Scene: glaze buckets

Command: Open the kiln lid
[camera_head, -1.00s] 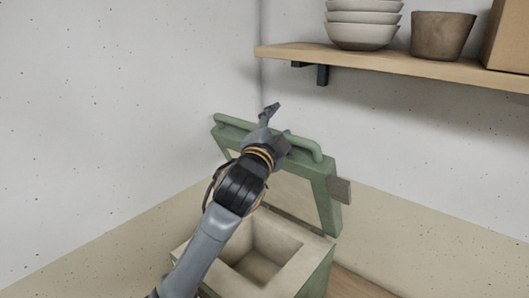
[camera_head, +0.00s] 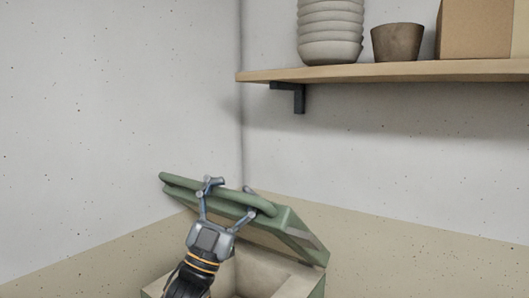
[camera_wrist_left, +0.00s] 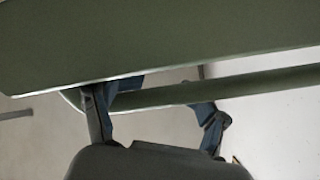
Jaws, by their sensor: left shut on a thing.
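The green kiln lid (camera_head: 302,238) is tilted partway up above the kiln body (camera_head: 304,283), with part of its pale underside showing. The kiln's opening shows below it, cut off by the bottom of the head view. My left gripper (camera_head: 231,191) comes up from below and is shut on the lid's green handle bar (camera_head: 263,204). In the left wrist view, the lid (camera_wrist_left: 150,35) fills the top, and the handle bar (camera_wrist_left: 265,82) runs across at my left gripper's fingers (camera_wrist_left: 165,103). My right gripper is not in view.
A wooden shelf (camera_head: 400,72) on a black bracket is on the wall above right. It holds stacked bowls (camera_head: 330,30), a brown pot (camera_head: 397,42) and a cardboard box (camera_head: 475,30). Plain walls meet in a corner behind the kiln.

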